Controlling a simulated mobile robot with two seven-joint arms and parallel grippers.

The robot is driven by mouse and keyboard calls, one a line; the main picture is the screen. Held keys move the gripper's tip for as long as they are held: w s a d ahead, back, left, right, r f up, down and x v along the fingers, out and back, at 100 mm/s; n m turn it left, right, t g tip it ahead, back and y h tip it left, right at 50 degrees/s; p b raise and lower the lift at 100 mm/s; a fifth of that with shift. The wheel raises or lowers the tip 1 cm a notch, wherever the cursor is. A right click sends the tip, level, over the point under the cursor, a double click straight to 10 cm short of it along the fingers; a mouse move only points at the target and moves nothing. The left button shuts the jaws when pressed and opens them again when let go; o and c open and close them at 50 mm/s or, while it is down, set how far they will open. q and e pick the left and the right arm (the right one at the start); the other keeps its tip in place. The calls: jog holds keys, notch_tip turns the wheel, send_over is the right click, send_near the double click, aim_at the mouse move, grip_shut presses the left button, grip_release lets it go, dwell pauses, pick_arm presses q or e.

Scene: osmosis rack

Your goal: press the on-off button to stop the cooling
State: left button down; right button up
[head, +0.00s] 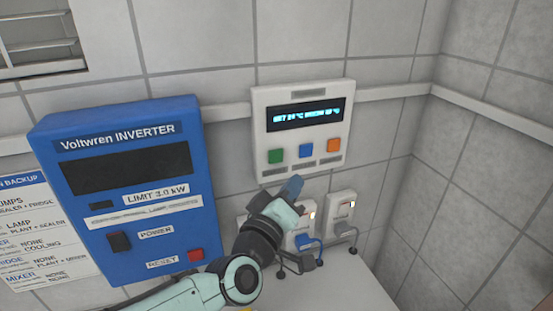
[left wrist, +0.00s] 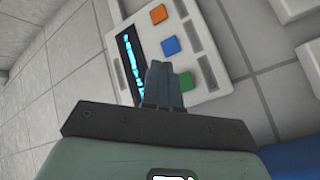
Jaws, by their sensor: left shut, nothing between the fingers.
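A white control panel (head: 258,120) hangs on the tiled wall with a lit display (head: 305,115) in cyan text. Below the display are a green button (head: 276,156), a blue button (head: 306,151) and an orange button (head: 334,145); the labels under them are too small to read. My left gripper (head: 293,186) is shut and empty, its blue-grey fingers just below the panel's lower edge in the head view. In the left wrist view its fingertips (left wrist: 158,68) lie over the panel beside the green button (left wrist: 183,81) and blue button (left wrist: 170,45). I cannot tell the gap to the panel. My right gripper is not in view.
A blue inverter box (head: 125,185) with a black power switch (head: 119,242) and red reset button (head: 195,255) hangs to the left. White sockets (head: 341,205) with plugs and cables sit below the panel, partly hidden by my arm. A white surface (head: 350,285) lies below.

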aim_at(276, 157)
pick_arm(q)
jog(key=w+a+b, duration=0.1)
jog(key=w, duration=0.1)
jog(key=w+b, duration=0.1)
jog(key=w, duration=0.1)
jog(key=w+a+b, duration=0.1)
jog(key=w, duration=0.1)
jog(key=shift+w+a+b, duration=0.1)
jog(key=shift+a+b, duration=0.25)
jog(key=shift+b, duration=0.05)
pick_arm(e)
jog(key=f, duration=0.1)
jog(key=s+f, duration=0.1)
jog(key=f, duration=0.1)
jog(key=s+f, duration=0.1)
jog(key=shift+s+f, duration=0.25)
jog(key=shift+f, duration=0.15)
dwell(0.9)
pick_arm(q)
jog(key=shift+w+a+b, duration=0.15)
jog(key=shift+w+b, duration=0.2)
jog(key=shift+b, duration=0.05)
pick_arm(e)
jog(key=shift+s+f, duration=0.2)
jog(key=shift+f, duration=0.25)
